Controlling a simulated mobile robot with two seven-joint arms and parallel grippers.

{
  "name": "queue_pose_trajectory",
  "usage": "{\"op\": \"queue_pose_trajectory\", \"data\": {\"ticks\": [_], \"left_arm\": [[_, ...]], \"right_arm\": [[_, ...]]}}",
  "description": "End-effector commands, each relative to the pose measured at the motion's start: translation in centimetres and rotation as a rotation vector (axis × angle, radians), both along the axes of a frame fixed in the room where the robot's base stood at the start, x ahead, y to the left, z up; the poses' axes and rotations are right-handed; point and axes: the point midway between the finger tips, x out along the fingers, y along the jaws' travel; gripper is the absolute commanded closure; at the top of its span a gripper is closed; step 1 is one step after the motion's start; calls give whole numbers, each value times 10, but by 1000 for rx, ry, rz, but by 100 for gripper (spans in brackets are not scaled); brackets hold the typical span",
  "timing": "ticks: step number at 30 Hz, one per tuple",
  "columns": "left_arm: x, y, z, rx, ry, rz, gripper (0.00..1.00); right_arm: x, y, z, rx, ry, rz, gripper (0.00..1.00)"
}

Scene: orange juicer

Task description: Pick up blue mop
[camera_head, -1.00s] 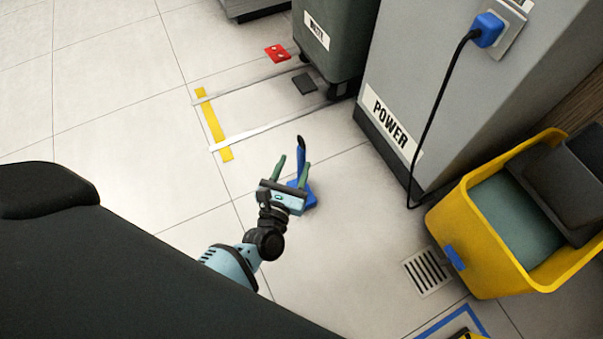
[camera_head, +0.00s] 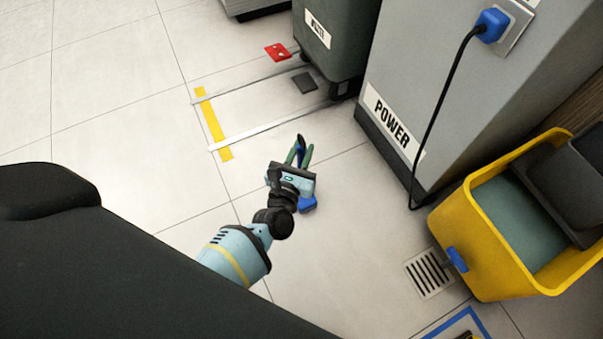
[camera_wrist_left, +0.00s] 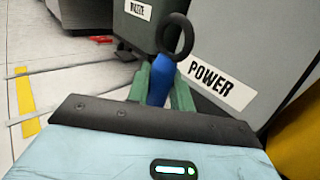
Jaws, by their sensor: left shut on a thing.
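The blue mop (camera_head: 309,204) shows its blue head at floor level, just right of my left gripper in the head view. Its blue handle with a black loop at the top (camera_wrist_left: 161,78) stands between my green fingers in the left wrist view. My left gripper (camera_head: 300,155) is shut on that handle, with a finger on each side. The gripper body hides the middle of the mop. I cannot tell whether the head touches the floor. My right gripper is not in view.
A grey POWER cabinet (camera_head: 430,90) with a plugged black cable (camera_head: 437,110) stands to the right. A green-grey waste bin (camera_head: 335,45) is behind. A yellow bucket (camera_head: 470,240) is at lower right, near a floor drain (camera_head: 429,273). The tiled floor at left is clear.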

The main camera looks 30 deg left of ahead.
Motion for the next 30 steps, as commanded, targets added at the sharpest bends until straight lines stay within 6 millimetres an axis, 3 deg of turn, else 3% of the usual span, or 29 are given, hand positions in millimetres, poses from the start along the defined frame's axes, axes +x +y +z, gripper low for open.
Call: {"op": "queue_pose_trajectory", "data": {"ticks": [11, 26, 30], "left_arm": [[0, 0, 5, -1, -4, 0, 100], [0, 0, 39, 0, -4, 1, 100], [-9, 8, 38, 2, -3, 1, 100]], "right_arm": [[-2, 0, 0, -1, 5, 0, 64], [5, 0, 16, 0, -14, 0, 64], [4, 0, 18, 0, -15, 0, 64]]}}
